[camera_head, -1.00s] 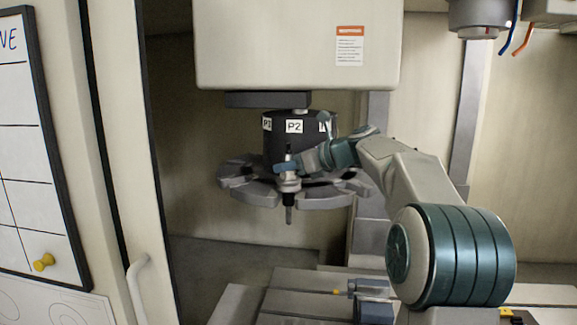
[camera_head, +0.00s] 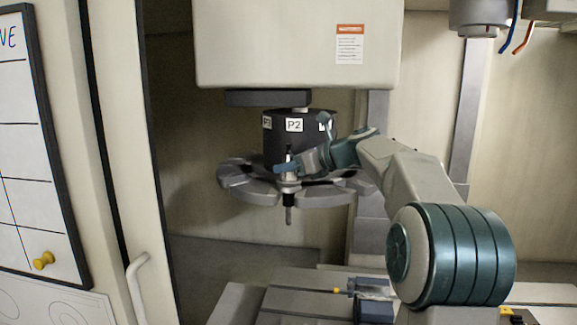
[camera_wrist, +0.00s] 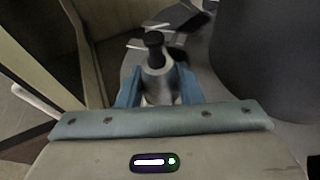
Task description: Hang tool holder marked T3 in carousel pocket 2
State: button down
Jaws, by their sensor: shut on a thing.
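The tool holder (camera_head: 289,198) is upright at the front of the grey carousel (camera_head: 245,190), below the P2 label (camera_head: 294,125) on the dark hub (camera_head: 285,150). My gripper (camera_head: 287,168) is shut on it, coming in from the right. In the wrist view the blue fingers (camera_wrist: 157,88) clasp the silver body of the tool holder (camera_wrist: 155,68), its dark knob on top. Its dark shank and tip hang below the carousel rim in the head view. I cannot tell whether it is seated in the pocket, and no T3 mark is legible.
A large pale housing (camera_head: 298,45) hangs above the carousel. The machine table (camera_head: 300,305) lies below, with small blue and grey parts (camera_head: 372,305) on it. A door frame with a white handle (camera_head: 138,285) stands at left. A spindle (camera_head: 478,18) hangs at upper right.

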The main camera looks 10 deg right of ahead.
dwell(0.4)
jog(key=c, duration=0.9)
grip_release()
jog(key=shift+s, duration=0.1)
jog(key=shift+f, duration=0.25)
jog(key=b+v, duration=0.3)
jog(key=v, duration=1.1)
jog(key=shift+r, duration=0.1)
jog(key=shift+a, duration=0.15)
